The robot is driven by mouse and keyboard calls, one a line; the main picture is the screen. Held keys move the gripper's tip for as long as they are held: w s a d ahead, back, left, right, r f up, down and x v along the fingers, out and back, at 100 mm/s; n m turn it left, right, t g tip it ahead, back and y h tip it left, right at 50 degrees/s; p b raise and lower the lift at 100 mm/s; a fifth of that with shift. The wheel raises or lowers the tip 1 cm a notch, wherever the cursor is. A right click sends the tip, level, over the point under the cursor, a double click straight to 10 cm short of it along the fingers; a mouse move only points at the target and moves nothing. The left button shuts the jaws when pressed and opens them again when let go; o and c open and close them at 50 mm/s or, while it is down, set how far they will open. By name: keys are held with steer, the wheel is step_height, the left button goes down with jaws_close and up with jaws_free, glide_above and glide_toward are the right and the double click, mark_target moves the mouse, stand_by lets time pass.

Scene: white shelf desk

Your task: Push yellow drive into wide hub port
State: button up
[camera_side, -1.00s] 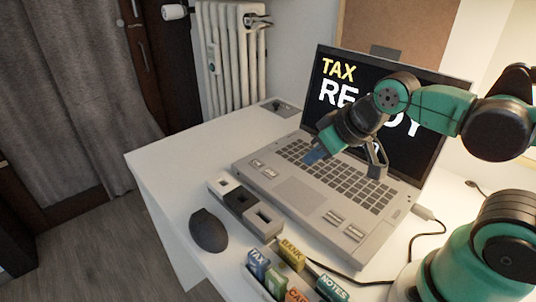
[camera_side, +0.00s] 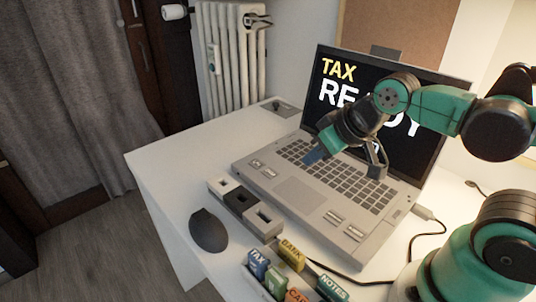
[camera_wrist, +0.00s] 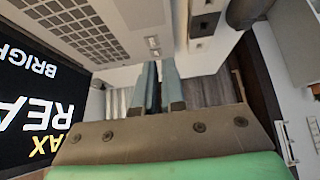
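The yellow drive (camera_side: 291,254), labelled BANK, stands at the front edge of the desk among other labelled drives. The hub (camera_side: 243,206) lies in front of the laptop, with a white, a black and a grey section, each with an opening. The opening in the grey section (camera_side: 264,218) looks the widest. My gripper (camera_side: 315,154) is above the laptop keyboard, behind and above both hub and drive. In the wrist view its two blue-grey fingers (camera_wrist: 158,100) stand slightly apart with nothing between them. The hub also shows at the top of that view (camera_wrist: 204,22).
The open laptop (camera_side: 300,195) fills the desk's middle. A dark mouse (camera_side: 208,231) lies left of the hub. Blue, green, orange and teal drives crowd around the yellow one in a holder (camera_side: 257,283). A cable (camera_side: 345,279) runs behind them.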

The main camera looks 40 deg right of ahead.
steer(key=o, duration=1.3)
steer(key=shift+c, duration=0.2)
steer(key=n+g, duration=0.7)
steer(key=n, duration=1)
glide_above(292, 248)
step_height(292, 248, down, 5)
steer(key=shift+w+r, duration=0.1)
steer(key=shift+r, duration=0.05)
steer(key=shift+a+f+n, duration=0.1)
steer(key=shift+f+n, duration=0.1)
steer(key=shift+n, duration=0.2)
steer(key=shift+f, duration=2.6)
